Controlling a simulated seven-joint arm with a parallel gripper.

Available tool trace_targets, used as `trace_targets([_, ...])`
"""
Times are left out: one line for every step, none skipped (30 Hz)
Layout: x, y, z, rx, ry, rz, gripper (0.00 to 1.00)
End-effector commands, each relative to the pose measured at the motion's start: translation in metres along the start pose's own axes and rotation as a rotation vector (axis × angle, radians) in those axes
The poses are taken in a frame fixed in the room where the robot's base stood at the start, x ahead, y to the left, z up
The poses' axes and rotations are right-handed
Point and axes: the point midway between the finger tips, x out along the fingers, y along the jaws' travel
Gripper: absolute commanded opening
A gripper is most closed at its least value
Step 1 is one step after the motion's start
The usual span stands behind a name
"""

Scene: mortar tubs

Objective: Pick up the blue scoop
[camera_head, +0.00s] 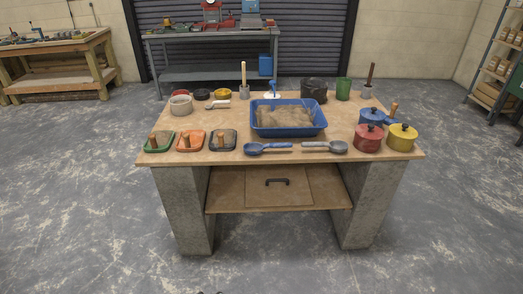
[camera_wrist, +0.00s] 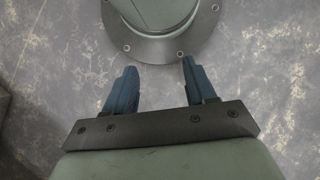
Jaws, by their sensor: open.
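The blue scoop (camera_head: 256,148) lies on the workbench top near its front edge, in front of the blue tub. Its bowl is at the left and its handle points right. My gripper (camera_wrist: 158,66) shows in the wrist view, with two blue fingers spread apart and nothing between them. It is over the grey concrete floor, away from the bench. The scoop is not in the wrist view, and my gripper cannot be made out in the head view.
A grey scoop (camera_head: 338,147) lies just right of the blue one. A blue tub (camera_head: 288,132) of sandy material stands behind. Several small trays, including an orange one (camera_head: 190,148), sit left. Red (camera_head: 368,138) and yellow (camera_head: 402,138) lidded pots stand right.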

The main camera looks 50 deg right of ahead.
Motion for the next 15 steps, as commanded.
trace_targets([-0.011,0.000,-0.009,0.000,0.024,0.000,0.55])
trace_targets([-0.018,0.000,-0.015,0.000,0.039,0.000,0.55])
trace_targets([-0.029,0.000,-0.022,-0.001,0.059,0.000,0.55])
trace_targets([-0.036,0.000,-0.028,-0.001,0.074,0.000,0.55])
trace_targets([-0.044,0.000,-0.033,-0.001,0.090,0.000,0.55])
trace_targets([-0.054,0.000,-0.040,-0.001,0.110,0.000,0.55])
trace_targets([-0.062,0.000,-0.045,-0.001,0.126,0.000,0.55])
trace_targets([-0.070,0.000,-0.050,-0.001,0.140,0.000,0.55])
trace_targets([-0.081,0.000,-0.056,-0.002,0.161,0.000,0.55])
trace_targets([-0.089,0.000,-0.061,-0.002,0.175,0.000,0.55])
trace_targets([-0.098,0.000,-0.065,-0.003,0.191,0.000,0.55])
trace_targets([-0.108,0.000,-0.071,-0.004,0.210,0.000,0.55])
trace_targets([-0.117,0.000,-0.076,-0.004,0.225,0.000,0.55])
trace_targets([-0.125,0.001,-0.080,-0.005,0.239,0.000,0.55])
trace_targets([-0.137,0.001,-0.085,-0.007,0.259,-0.001,0.55])
